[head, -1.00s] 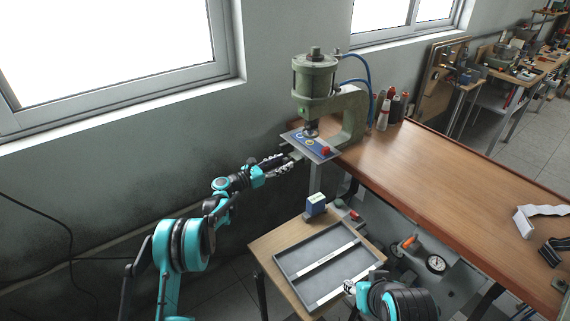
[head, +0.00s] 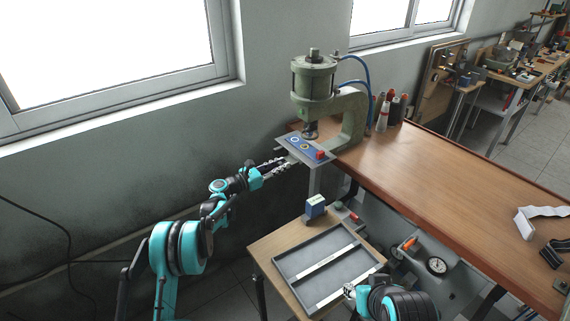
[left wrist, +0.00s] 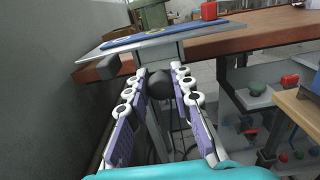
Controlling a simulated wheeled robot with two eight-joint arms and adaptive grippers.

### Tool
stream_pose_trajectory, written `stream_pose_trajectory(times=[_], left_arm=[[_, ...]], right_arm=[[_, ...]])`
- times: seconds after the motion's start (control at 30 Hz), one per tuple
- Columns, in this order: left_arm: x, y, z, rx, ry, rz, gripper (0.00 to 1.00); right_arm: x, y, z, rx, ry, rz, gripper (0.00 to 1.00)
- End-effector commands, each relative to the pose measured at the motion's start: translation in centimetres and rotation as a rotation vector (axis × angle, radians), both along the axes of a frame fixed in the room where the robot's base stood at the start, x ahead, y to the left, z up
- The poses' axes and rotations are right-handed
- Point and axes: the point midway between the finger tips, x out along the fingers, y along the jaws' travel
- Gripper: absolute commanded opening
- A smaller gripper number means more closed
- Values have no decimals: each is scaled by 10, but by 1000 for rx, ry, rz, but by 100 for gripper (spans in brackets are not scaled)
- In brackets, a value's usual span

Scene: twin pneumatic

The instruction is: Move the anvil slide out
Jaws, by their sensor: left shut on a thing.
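The anvil slide is a flat grey plate (head: 327,159) with a blue strip (head: 298,145) on top. It juts out from under the green press (head: 317,82), over the bench's left edge. The strip carries pale rings and a red block (head: 320,155); the block also shows in the left wrist view (left wrist: 209,11). My left gripper (head: 281,166) is at the slide's front edge. In the left wrist view its fingers are shut around a round black knob (left wrist: 160,86) below the plate. My right gripper (head: 350,289) is low by the tray; its fingers are too small to judge.
A grey tray (head: 283,271) with pale strips lies on a low wooden table (head: 259,249). Bottles (head: 383,114) stand beside the press. The wall runs close along the left side.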

Motion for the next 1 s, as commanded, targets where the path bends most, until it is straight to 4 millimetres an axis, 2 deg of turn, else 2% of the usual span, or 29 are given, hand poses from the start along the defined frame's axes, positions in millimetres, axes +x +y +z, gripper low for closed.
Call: stream_pose_trajectory(times=[0.03, 0.1, 0.3, 0.47, 0.77, 0.8, 0.83, 1.0], left_arm=[[-8, 15, -1, 2, 0, 6, 0], [-20, 32, -1, 2, 0, 6, 0], [-49, 70, -1, 2, 0, 5, 0], [-59, 82, -1, 2, 0, 3, 0], [-59, 82, 0, 1, 0, 2, 0], [-59, 82, 0, 1, 0, 2, 33], [-59, 82, 0, 1, 0, 2, 41], [-59, 82, 0, 1, 0, 2, 43]], right_arm=[[0, 0, -1, 0, 0, 0, 40], [0, 0, -2, 0, 0, 0, 40], [0, 0, -5, 0, 0, 0, 40], [0, 0, -6, 0, 0, 0, 40], [0, 0, -6, 0, 0, 0, 40], [0, 0, -6, 0, 0, 0, 40], [0, 0, -6, 0, 0, 0, 40], [0, 0, -6, 0, 0, 0, 40]])
